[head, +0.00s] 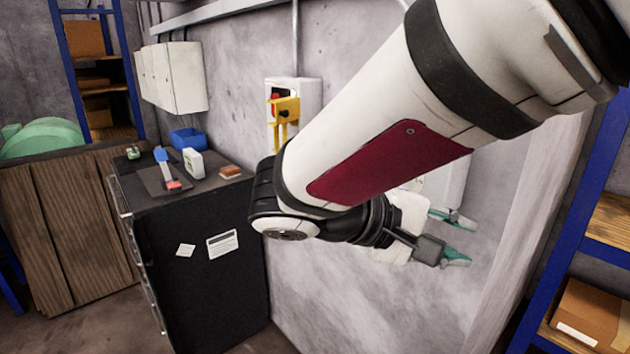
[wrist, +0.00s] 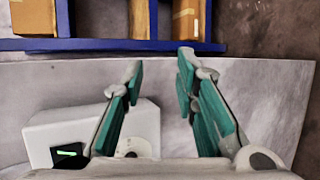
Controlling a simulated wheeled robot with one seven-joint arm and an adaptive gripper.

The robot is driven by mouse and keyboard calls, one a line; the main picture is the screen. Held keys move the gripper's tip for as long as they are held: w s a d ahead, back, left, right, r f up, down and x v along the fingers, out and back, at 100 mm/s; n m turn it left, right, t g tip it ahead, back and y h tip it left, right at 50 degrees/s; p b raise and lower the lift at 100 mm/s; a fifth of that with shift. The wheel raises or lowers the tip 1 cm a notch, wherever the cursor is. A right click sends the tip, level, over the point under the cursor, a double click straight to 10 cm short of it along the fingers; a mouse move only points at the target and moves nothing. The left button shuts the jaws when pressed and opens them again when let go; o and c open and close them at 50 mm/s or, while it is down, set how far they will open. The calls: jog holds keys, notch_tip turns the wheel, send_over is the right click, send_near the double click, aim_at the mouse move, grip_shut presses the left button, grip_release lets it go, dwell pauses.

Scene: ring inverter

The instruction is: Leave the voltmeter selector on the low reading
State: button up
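My gripper (head: 454,238) is open and empty. Its two teal-padded fingers stand well apart in the wrist view (wrist: 160,85). A white wall unit (wrist: 55,122) is at the lower left of the wrist view, partly behind the left finger. It has a dark display (wrist: 68,155) with a green line, and a small round part (wrist: 130,151) at its lower right, mostly hidden by my gripper. I cannot tell whether that part is the voltmeter selector. In the head view my arm hides much of the white unit (head: 455,185) on the wall. No selector setting is readable.
A black cabinet (head: 210,290) carries small tools, a blue bin (head: 188,138) and a white device (head: 193,163). A white wall box with a yellow bracket (head: 287,106) is behind my arm. A blue-framed shelf (head: 585,165) stands at the right. The wall is near my gripper.

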jog(key=w+a+n+t+h, duration=0.25)
jog(key=w+a+t, duration=0.55)
jog(key=w+a, duration=0.4)
jog(key=f+x, duration=0.1)
jog(key=x, duration=1.1)
jog(key=shift+s+d+r+y+p, duration=0.15)
jog(key=shift+s+d+y+p, duration=0.1)
jog(key=shift+y+p, duration=0.15)
grip_shut()
